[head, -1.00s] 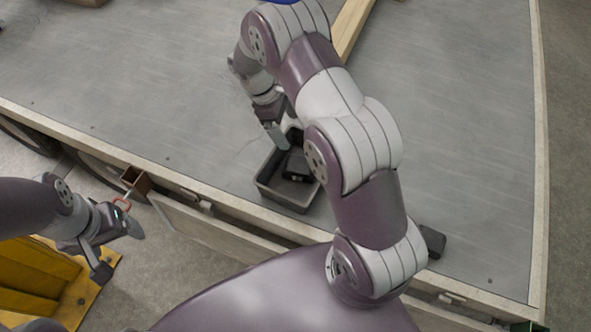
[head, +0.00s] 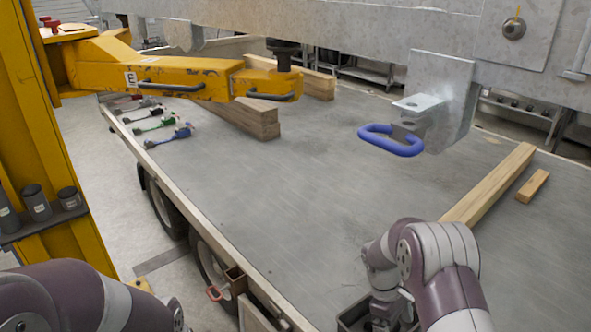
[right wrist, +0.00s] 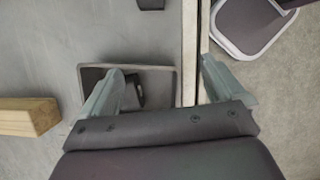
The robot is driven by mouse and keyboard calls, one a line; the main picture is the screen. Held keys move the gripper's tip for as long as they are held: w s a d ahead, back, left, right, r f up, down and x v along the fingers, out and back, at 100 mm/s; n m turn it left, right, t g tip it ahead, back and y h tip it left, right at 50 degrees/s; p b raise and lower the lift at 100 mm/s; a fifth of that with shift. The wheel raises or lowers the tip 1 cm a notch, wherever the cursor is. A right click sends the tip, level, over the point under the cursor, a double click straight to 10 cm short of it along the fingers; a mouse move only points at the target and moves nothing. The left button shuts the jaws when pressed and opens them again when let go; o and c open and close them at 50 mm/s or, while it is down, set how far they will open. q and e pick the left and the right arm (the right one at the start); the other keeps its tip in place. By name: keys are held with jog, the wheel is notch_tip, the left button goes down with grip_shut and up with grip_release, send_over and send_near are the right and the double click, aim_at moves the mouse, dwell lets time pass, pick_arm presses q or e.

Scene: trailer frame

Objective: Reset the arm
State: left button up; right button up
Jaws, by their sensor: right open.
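My right arm (head: 440,265) comes in at the bottom right of the head view, bent over the trailer deck. My right gripper (right wrist: 162,80) is open and empty in the right wrist view, its fingers spread wide. A small grey tray (right wrist: 164,72) lies below it on the deck, partly covered by the left-hand finger, with a dark object (right wrist: 134,92) inside. The tray's edge (head: 347,322) also shows at the bottom of the head view. My left arm (head: 70,300) enters at the lower left; its gripper is below the frame.
A yellow post and arm (head: 180,75) stand at the left. A blue ring (head: 375,145) hangs on a metal bracket above the deck. Wooden beams (head: 490,188) lie on the trailer deck (head: 300,190). The middle deck is clear.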

pick_arm(q)
jog(key=shift+w, duration=0.5)
pick_arm(e)
jog(key=s+a+r+m+t+y, duration=0.3)
jog(key=s+r+m, duration=0.6)
jog(key=s, duration=0.6)
jog(key=shift+s+a+r+t, duration=0.3)
jog(key=shift+a+r+t, duration=0.3)
jog(key=shift+a+r, duration=0.45)
pick_arm(q)
jog(key=shift+w, duration=0.1)
pick_arm(e)
jog(key=shift+w+f, duration=0.1)
jog(key=shift+f, duration=0.05)
